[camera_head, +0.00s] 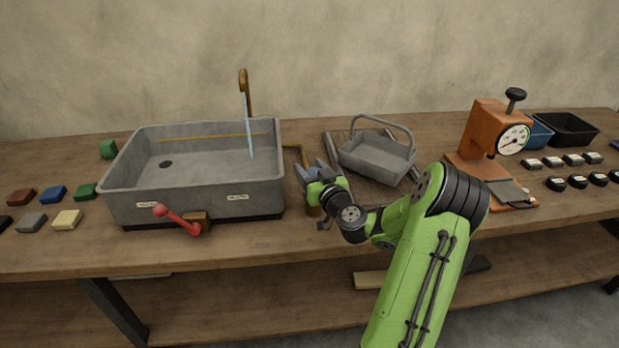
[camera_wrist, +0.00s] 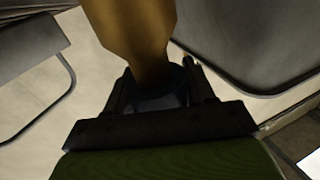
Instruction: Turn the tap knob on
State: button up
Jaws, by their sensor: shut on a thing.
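The tap knob (camera_head: 312,173) is a blue piece on a brass post (camera_head: 313,210), just right of the grey sink (camera_head: 200,190). My gripper (camera_head: 311,178) is shut on the knob, with one finger on each side. In the wrist view the dark blue knob (camera_wrist: 165,98) sits between my fingers (camera_wrist: 158,85), below the wide brass body (camera_wrist: 135,40). My fingers hide part of the knob. A brass spout (camera_head: 243,80) stands behind the sink, and a pale blue stream of water (camera_head: 249,130) falls from it into the basin.
A red lever (camera_head: 178,220) sticks out at the sink's front. A grey handled basket (camera_head: 377,158) on a rack stands close right of my gripper. An orange press with a gauge (camera_head: 485,140) is farther right. Small coloured blocks (camera_head: 67,219) lie at left.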

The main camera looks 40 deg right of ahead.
jog(key=shift+d+m+g+h, duration=0.1)
jog(key=shift+m+g+h, duration=0.3)
jog(key=shift+m+h, duration=0.45)
jog(key=shift+s+h, duration=0.1)
jog(key=shift+h, duration=0.25)
jog(key=o, duration=1)
jog(key=shift+c, duration=0.2)
jog(key=shift+d, duration=0.1)
